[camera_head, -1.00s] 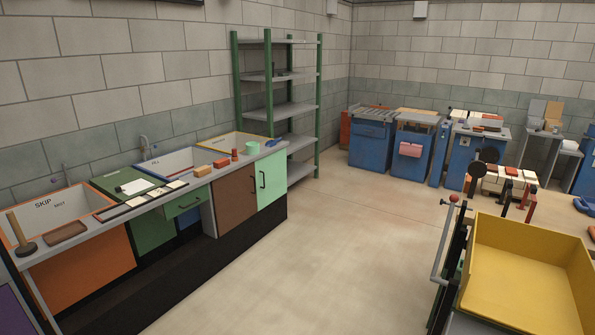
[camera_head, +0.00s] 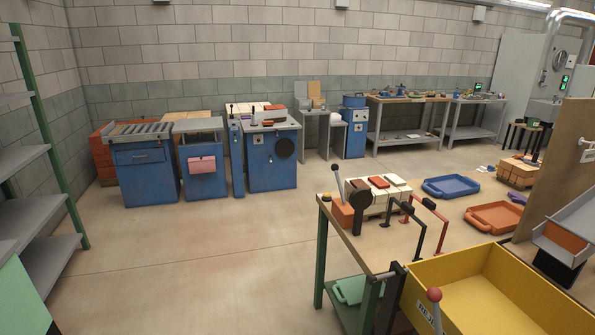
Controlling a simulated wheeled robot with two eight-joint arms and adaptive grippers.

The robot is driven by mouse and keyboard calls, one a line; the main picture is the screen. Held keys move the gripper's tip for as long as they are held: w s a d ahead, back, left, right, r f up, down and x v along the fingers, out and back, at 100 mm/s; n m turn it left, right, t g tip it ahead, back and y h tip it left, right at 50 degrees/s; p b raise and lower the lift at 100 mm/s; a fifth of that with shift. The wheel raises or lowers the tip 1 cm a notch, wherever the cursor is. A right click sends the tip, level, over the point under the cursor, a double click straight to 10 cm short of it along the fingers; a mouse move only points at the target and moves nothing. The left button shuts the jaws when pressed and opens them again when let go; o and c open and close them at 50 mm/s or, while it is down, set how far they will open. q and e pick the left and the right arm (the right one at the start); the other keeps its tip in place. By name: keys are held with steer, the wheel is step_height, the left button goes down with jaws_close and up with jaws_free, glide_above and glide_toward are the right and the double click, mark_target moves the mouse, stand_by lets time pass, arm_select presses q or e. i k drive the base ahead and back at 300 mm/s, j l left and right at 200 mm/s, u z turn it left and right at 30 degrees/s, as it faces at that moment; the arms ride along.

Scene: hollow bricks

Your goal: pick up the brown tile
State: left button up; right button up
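No tile that I can clearly tell as brown shows in the view now. A small reddish-brown piece (camera_head: 378,182) lies on top of a stack of white blocks (camera_head: 367,198) right of the middle, and an orange-brown piece (camera_head: 565,238) sits in a grey holder at the right edge. I cannot tell whether either is a tile. Neither of my grippers is in view.
A yellow bin (camera_head: 490,300) and a green-legged table (camera_head: 345,240) stand close at the lower right. Blue machines (camera_head: 147,178) line the back wall. A blue tray (camera_head: 450,187) and an orange tray (camera_head: 497,217) lie beyond the bin. The floor at centre left is clear.

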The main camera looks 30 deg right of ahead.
mark_target(358, 183)
steer(key=i+z, duration=0.3)
steer(key=i, duration=0.2)
steer(key=i+z, duration=0.3)
steer(key=i, duration=0.25)
steer(key=i+j+z, duration=0.3)
steer(key=i, duration=0.2)
steer(key=i+j+z, duration=0.3)
steer(key=i, duration=0.2)
steer(key=l, duration=0.1)
